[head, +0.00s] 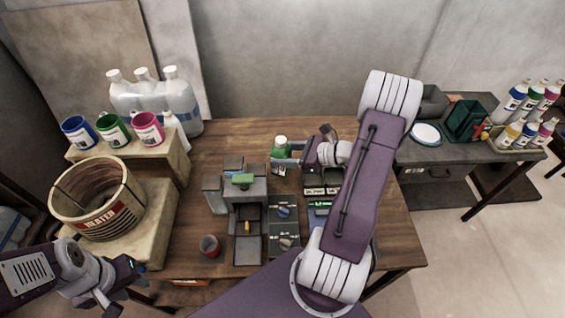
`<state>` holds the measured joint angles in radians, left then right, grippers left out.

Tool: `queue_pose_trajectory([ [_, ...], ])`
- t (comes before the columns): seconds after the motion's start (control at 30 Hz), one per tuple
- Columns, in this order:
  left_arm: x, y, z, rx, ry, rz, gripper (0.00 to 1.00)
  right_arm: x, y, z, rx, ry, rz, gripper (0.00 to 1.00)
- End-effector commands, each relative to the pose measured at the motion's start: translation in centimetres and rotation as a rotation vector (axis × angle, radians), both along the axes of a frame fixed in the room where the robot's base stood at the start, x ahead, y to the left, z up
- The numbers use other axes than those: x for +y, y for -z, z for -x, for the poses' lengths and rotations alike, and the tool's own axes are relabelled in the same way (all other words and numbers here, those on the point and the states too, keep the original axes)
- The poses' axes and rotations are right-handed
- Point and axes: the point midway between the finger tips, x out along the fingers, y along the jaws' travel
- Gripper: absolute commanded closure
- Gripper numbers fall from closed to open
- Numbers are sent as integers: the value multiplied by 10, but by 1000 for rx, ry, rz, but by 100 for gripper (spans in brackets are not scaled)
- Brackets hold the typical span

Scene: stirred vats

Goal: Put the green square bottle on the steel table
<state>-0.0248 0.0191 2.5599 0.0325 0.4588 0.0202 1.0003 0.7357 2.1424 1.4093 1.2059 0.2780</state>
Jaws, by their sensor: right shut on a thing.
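The green square bottle (279,152), with a pale cap, stands towards the back of the wooden table. My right gripper (284,163) reaches it from the right and is shut on it; the jaws cover part of its lower body. Whether its base touches the wood cannot be told. The steel table (452,152) is grey and stands to the right, beyond my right arm. My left gripper (118,294) is at the lower left, near the wooden table's front left corner, away from the bottle; its jaw opening is unclear.
The steel table holds a white plate (426,134), a dark green crate (465,120) and several bottles (526,106) at its right. Its front middle looks clear. A grey block device (248,192) and a red cup (209,246) stand on the wooden table (240,130).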

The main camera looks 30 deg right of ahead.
Motion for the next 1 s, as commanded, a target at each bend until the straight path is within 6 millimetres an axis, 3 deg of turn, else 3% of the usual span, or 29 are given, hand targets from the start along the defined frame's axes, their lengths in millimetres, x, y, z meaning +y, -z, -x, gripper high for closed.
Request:
queue_pose_trajectory([
  [0.23,0,2,0,0,0,0,64,0,37,0,2,1,-4,100],
  [0.63,0,6,0,0,0,0,64,0,44,0,0,0,-1,100],
  [0.67,0,5,0,0,0,0,64,0,43,1,1,0,-1,41],
  [0.7,0,5,0,0,0,0,64,0,43,1,1,0,-1,30],
  [1.0,0,4,0,0,0,0,64,0,42,1,1,0,-1,27],
])
